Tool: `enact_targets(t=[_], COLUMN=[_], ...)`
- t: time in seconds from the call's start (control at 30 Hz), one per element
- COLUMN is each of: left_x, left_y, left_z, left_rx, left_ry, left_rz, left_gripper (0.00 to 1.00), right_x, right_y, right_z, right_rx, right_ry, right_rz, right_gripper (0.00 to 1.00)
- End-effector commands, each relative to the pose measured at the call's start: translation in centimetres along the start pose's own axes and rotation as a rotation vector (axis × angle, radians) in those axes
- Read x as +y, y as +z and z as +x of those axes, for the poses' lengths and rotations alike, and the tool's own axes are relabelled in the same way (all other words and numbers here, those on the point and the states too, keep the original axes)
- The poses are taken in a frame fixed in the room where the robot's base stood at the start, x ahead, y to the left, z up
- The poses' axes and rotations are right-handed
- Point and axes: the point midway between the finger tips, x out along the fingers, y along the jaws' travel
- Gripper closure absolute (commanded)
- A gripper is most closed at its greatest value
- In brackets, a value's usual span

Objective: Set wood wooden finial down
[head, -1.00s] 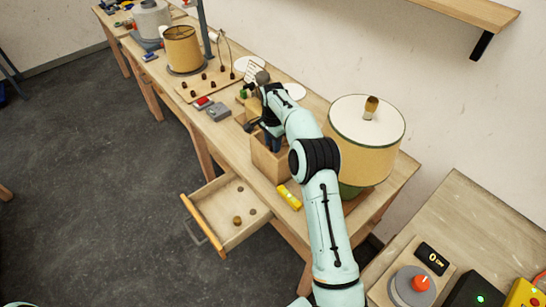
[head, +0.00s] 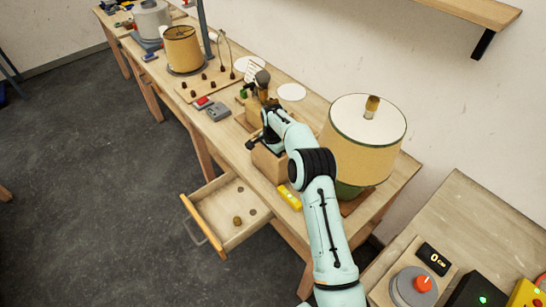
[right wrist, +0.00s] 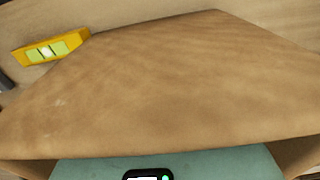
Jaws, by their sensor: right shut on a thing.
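My right gripper (head: 256,142) is low at the wooden box (head: 268,164) on the bench. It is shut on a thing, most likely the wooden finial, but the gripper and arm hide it. In the right wrist view a broad wooden surface (right wrist: 165,90) fills the picture; neither fingertips nor held thing show there. A brown finial-like knob (head: 372,105) stands on top of the large lampshade, and a small brown knob (head: 237,221) lies in the open drawer. My left gripper is out of view.
A yellow level (head: 289,197) lies by the box; it also shows in the right wrist view (right wrist: 52,47). The large lamp (head: 362,145) stands close right of my arm. The drawer (head: 205,205) sticks out in front.

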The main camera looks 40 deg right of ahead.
Motion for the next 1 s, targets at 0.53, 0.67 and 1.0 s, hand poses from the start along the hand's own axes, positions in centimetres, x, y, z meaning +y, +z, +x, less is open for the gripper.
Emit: enact_targets(t=[0.53,0.67,1.0], left_x=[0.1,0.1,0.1], left_y=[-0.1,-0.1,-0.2], left_z=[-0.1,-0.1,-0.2], left_rx=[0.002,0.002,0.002], left_ry=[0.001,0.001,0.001], left_rz=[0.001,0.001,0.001], left_gripper=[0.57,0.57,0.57], right_x=[0.0,0.0,-0.1], right_y=[0.0,0.0,-0.1], right_z=[0.9,0.9,-2.1], right_rx=[0.000,0.000,0.002], right_ry=[0.001,0.001,-0.003], right_rz=[0.000,0.000,0.000], right_gripper=[0.43,0.43,0.43])
